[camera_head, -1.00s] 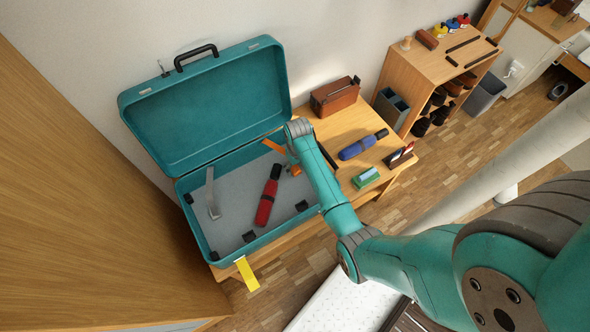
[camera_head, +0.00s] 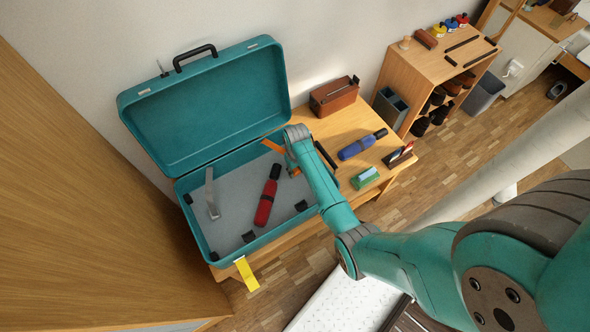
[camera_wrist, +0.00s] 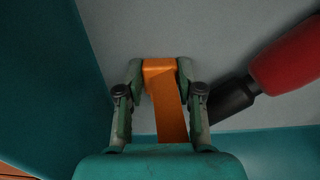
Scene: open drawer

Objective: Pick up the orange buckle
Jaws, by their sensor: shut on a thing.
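The orange buckle (camera_wrist: 168,95) is a flat, bent orange strip. In the wrist view its upper end lies between the two fingertips of my gripper (camera_wrist: 160,72), which are shut on it from both sides. In the head view the orange buckle (camera_head: 273,146) shows as a strip to the left of my wrist, at the right rear of the open teal suitcase (camera_head: 194,238). My arm hides part of it and most of my gripper there. I cannot tell whether it touches the case floor.
A red bottle-like object (camera_head: 266,202) with a black end lies in the case, close right of my gripper in the wrist view. The raised lid stands behind.

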